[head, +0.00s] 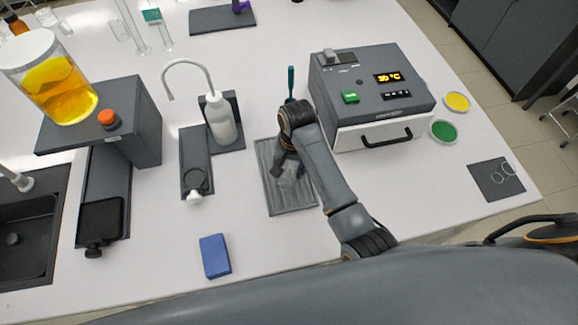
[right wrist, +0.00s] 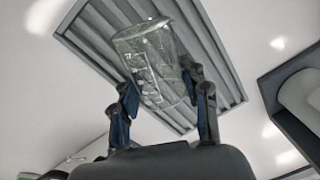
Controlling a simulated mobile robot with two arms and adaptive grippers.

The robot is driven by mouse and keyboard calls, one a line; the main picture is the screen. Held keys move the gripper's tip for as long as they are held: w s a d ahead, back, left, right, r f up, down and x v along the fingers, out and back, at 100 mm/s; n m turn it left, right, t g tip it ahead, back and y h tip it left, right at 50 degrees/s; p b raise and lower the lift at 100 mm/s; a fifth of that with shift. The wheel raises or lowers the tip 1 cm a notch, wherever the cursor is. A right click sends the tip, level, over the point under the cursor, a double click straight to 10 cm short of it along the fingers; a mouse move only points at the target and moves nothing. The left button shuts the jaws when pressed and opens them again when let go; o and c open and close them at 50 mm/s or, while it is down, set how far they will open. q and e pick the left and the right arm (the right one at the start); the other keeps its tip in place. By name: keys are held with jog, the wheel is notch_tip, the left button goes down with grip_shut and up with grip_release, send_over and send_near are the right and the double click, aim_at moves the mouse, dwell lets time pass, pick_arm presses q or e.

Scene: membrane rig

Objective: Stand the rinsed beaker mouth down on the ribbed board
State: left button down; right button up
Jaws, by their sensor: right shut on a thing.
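The clear glass beaker (right wrist: 150,62) is between the fingers of my right gripper (right wrist: 165,105), which is shut on it. In the right wrist view, the beaker shows against the grey ribbed board (right wrist: 215,62). In the head view, my right gripper (head: 283,162) is over the ribbed board (head: 290,203), and the beaker is only a faint clear shape beside it. I cannot tell which end is the mouth or whether the beaker touches the ribs. My left gripper is not in view.
A grey instrument box (head: 365,85) stands right of the board. A white wash bottle (head: 221,120) and a dark narrow tray (head: 196,150) stand to its left. A blue sponge-like block (head: 214,256) lies at the front left.

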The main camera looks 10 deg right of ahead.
aim_at(290, 164)
jog(key=shift+f, duration=0.15)
jog(key=o, duration=1.3)
jog(key=r, duration=0.7)
jog(key=shift+s+d+r, duration=0.1)
jog(key=shift+d+r, duration=0.15)
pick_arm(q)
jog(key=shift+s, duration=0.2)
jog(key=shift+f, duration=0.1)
pick_arm(e)
jog(key=shift+s, duration=0.1)
